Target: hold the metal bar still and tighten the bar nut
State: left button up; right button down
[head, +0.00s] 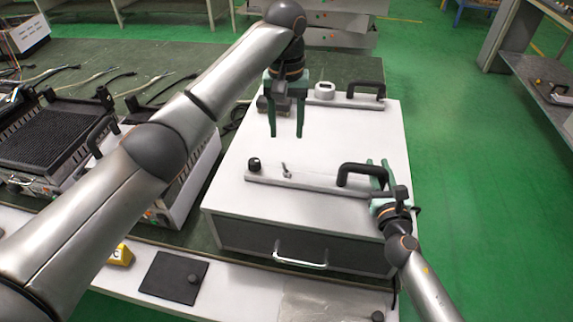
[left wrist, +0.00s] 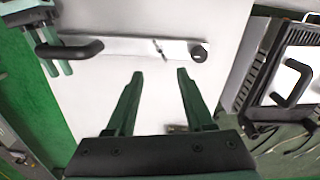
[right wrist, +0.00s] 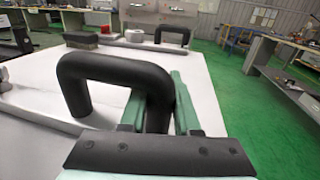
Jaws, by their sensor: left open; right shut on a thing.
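The metal bar (head: 315,184) is a light strip on top of the white box, with a black handle (head: 357,168) at its right end and a black round knob (head: 254,164) at its left end. A small metal piece, seemingly the bar nut (head: 286,171), stands on the bar nearer the knob; it also shows in the left wrist view (left wrist: 158,48). My right gripper (head: 377,174) is shut on the handle, as the right wrist view shows the handle (right wrist: 112,68) between its fingers. My left gripper (head: 286,137) is open and empty, pointing down above the box, behind the bar.
A second bar (head: 345,101) with a handle lies at the back of the white box (head: 225,190). A dark grill unit (head: 40,140) and loose cables are on the left. A black plate (head: 165,272) lies on the front bench.

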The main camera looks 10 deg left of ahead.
aim_at(286, 172)
pick_arm(q)
jog(key=shift+n, duration=0.3)
notch_tip(286, 172, down, 12)
jog(key=shift+f, duration=0.1)
dwell(0.3)
grip_shut()
dwell(0.5)
